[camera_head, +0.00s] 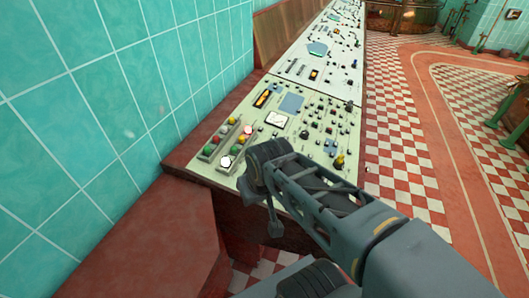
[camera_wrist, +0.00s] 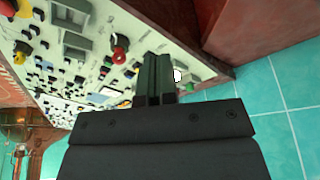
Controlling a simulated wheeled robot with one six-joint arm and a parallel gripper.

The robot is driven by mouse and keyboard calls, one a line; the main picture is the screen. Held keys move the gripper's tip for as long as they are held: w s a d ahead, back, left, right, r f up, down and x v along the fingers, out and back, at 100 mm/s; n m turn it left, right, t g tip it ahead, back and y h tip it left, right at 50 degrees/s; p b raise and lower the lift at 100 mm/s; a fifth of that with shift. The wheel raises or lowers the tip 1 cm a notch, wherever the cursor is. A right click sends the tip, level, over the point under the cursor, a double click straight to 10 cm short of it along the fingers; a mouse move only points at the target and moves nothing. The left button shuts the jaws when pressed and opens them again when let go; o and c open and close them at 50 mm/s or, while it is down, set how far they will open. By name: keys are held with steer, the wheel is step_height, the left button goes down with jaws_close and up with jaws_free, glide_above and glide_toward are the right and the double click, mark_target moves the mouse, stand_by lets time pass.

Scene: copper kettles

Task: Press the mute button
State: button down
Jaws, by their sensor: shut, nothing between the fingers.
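The sloping control panel (camera_head: 292,125) holds many buttons and knobs. No readable label marks which one is the mute button. A white button (camera_head: 226,161) sits near the panel's near left end, among red and green ones. A white six-sided button (camera_wrist: 178,76) shows in the wrist view, just right of the fingers. My gripper (camera_wrist: 158,58) is shut and empty, with its fingers pointing at the panel. Whether the tips touch the panel cannot be told. In the head view my arm covers part of the panel's near edge, and the fingertips are not clear.
A yellow knob (camera_head: 339,161) is at the panel's near right corner. Turquoise tiled wall (camera_head: 130,90) borders the panel on the left. The checkered floor (camera_head: 400,150) to the right is open.

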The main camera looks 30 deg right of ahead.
steer(key=w+d+r+m+g+y+p, duration=0.15)
steer(key=w+m+y+p, duration=0.5)
steer(key=w+m, duration=0.75)
steer(key=w+d+f+m+t+y+p, duration=0.1)
steer(key=d+m, duration=0.4)
steer(key=m, duration=0.5)
steer(key=w+d+f+m+t+y+p, duration=0.1)
steer(key=w+d+m+t+p, duration=0.2)
steer(key=m, duration=0.8)
steer(key=w+d+t, duration=0.1)
steer(key=w+d, duration=0.1)
steer(key=w, duration=0.1)
steer(key=shift+d, duration=0.3)
steer(key=shift+w+f, duration=0.1)
steer(key=shift+f, duration=0.1)
steer(key=f+b, duration=0.4)
steer(key=w+a+f+b, duration=0.1)
steer(key=f+b, duration=0.1)
steer(key=shift+f+b, duration=0.25)
steer(key=shift+b, duration=0.05)
steer(key=shift+w+a+f+b, duration=0.15)
steer(key=shift+f+b, duration=0.35)
steer(key=shift+f, duration=0.45)
